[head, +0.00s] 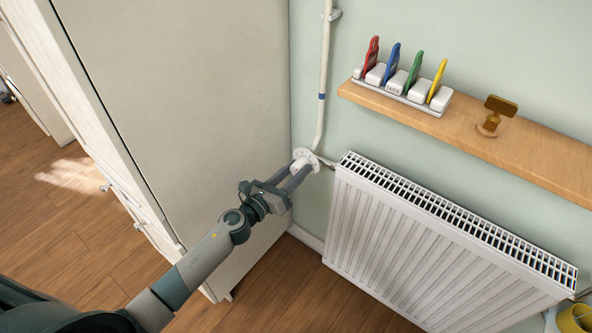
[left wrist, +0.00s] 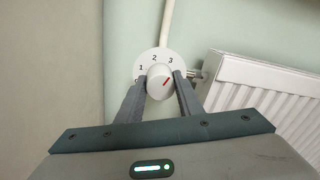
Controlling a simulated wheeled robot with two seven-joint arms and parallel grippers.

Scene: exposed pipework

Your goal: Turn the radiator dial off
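The radiator dial (left wrist: 160,82) is a white round knob on a white plate marked 1, 2 and 3. Its red mark points up and right, towards the 3. In the head view the dial (head: 301,158) sits at the foot of a white wall pipe, left of the radiator. My left gripper (head: 298,172) reaches it from the front left. In the left wrist view its two grey fingers (left wrist: 161,80) lie against the left and right sides of the knob, shut on it. The lower left of the plate is partly hidden by a finger. My right gripper is not in view.
A white radiator (head: 430,250) stands just right of the dial. A tall pale cabinet (head: 180,100) is close on the left.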

